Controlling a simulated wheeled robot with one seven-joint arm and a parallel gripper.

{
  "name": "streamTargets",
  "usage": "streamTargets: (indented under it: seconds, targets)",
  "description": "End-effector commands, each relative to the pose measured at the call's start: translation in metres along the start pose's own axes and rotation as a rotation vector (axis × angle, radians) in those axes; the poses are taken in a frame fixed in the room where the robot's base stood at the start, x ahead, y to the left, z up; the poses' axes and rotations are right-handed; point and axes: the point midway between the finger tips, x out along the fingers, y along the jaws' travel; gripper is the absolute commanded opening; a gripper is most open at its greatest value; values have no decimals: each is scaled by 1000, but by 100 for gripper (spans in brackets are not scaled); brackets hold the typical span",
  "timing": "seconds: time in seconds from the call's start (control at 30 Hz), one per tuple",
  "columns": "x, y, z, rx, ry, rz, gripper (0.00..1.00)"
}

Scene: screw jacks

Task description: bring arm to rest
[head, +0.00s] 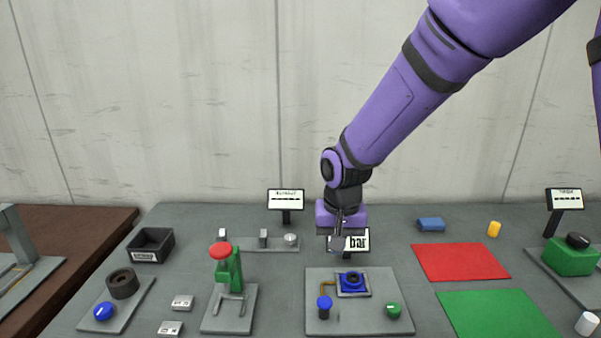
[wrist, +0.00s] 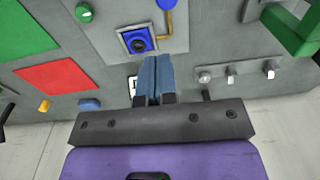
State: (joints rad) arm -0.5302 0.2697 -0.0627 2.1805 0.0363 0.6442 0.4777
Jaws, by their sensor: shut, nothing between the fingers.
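My purple arm reaches down from the upper right in the head view. My gripper (head: 338,243) points down above the grey table, in front of a white sign reading "bar" (head: 357,240). In the wrist view my gripper (wrist: 157,58) shows two blue-grey fingers closed together, with nothing between them.
A green press with a red knob (head: 221,251) stands left of the plate. A black bin (head: 150,244) is farther left. Red (head: 460,261) and green (head: 497,313) mats lie flat on the right. A green device (head: 570,257) stands far right. The wall is close behind the table.

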Motion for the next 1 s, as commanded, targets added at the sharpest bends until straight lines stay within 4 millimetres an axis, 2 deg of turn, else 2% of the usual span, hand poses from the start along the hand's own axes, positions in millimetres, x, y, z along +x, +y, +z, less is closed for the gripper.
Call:
streamTargets:
  seconds: [0.03, 0.2, 0.5, 0.73, 1.0]
  targets:
    - [-17, 12, 1, 4, 18, -11, 0]
    - [-67, 51, 13, 0, 73, -39, 0]
    - [-138, 116, 54, -11, 176, -61, 0]
    - [-177, 159, 99, -19, 262, -55, 0]
    - [-204, 197, 158, -31, 360, -22, 0]
